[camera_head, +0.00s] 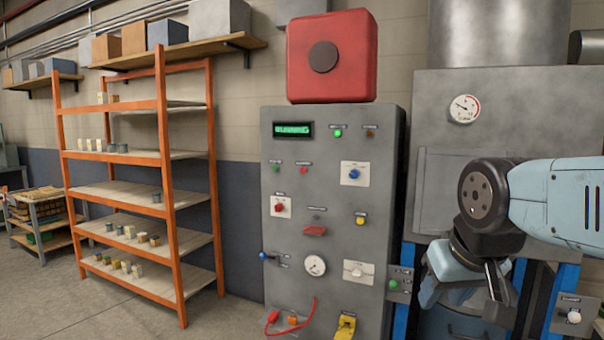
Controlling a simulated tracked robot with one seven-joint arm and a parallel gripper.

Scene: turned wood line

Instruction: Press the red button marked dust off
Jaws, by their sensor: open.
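A grey control cabinet (385,150) stands in the middle. Its labels are too small to read, so I cannot tell which red control is marked dust off. A small red button (304,170) sits beside a green one on its upper face. A red knob or button (279,208) sits on a white plate lower left. A red flap-like piece (315,231) is near the middle. My gripper (510,302), dark and partly in view, hangs below my blue arm at the right, apart from the cabinet's face. It is open and appears empty.
A big red box (332,60) tops the cabinet. A blue knob (354,174), yellow button (360,219), gauge (315,265) and blue lever (265,257) surround the red controls. A red cable (306,315) hangs low. Orange shelving (165,150) stands left. Floor (60,305) is clear at front left.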

